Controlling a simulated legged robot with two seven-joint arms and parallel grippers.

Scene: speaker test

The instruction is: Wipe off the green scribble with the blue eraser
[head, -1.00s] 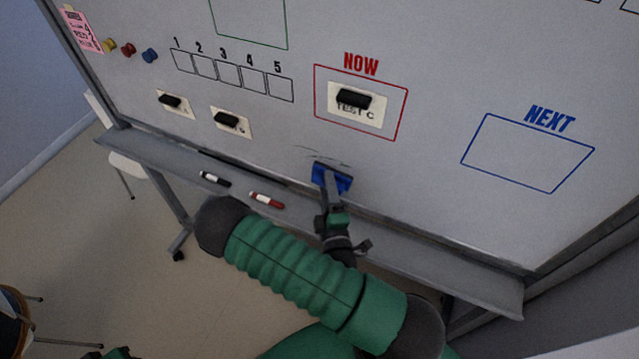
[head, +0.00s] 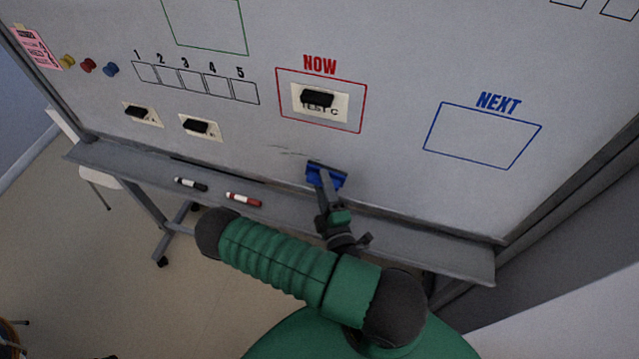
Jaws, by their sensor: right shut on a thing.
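The blue eraser (head: 325,176) is against the lower part of the whiteboard, or very close to it, below the red NOW box. My right gripper (head: 325,187) is shut on it, seen from behind and partly covering it. Faint thin dark strokes (head: 291,152) show on the board just up and left of the eraser. Their colour is too faint to tell as green. Whatever lies under the eraser is hidden. My left gripper is not in view.
The whiteboard's tray (head: 420,244) runs below, with a black marker (head: 191,184) and a red marker (head: 243,199). Cards with black magnets (head: 317,98) are on the board, one inside the NOW box. The blue NEXT box (head: 483,136) is empty. Board around the eraser's right is clear.

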